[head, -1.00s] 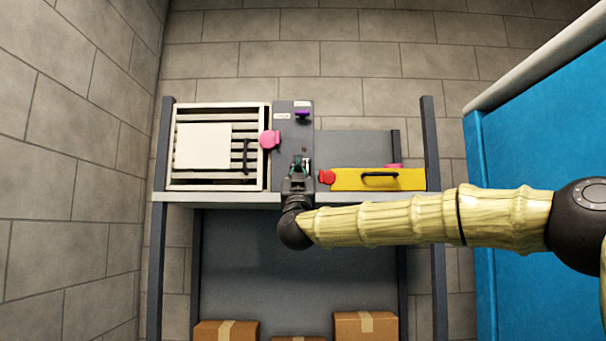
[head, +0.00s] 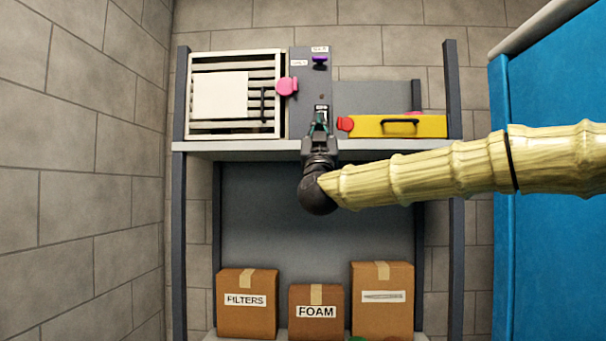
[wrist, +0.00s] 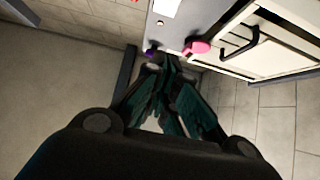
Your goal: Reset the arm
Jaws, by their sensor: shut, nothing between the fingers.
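My gripper (head: 320,118) is at the end of my arm, in front of the grey panel (head: 311,75) on the upper shelf. It also shows in the wrist view (wrist: 165,70), with its fingers together and nothing between them. In the head view it overlaps the lower part of the panel; whether it touches it I cannot tell. A purple knob (head: 320,62) is on the panel above the gripper. A pink knob (head: 288,86) sits at the right edge of the white louvred vent (head: 280,110), left of the gripper.
A yellow box (head: 440,126) with a black handle and a red knob (head: 345,124) lies right of the gripper. Cardboard boxes (head: 247,315) stand on the lower shelf. A blue panel (head: 550,240) borders the right side. Brick walls close the left and back.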

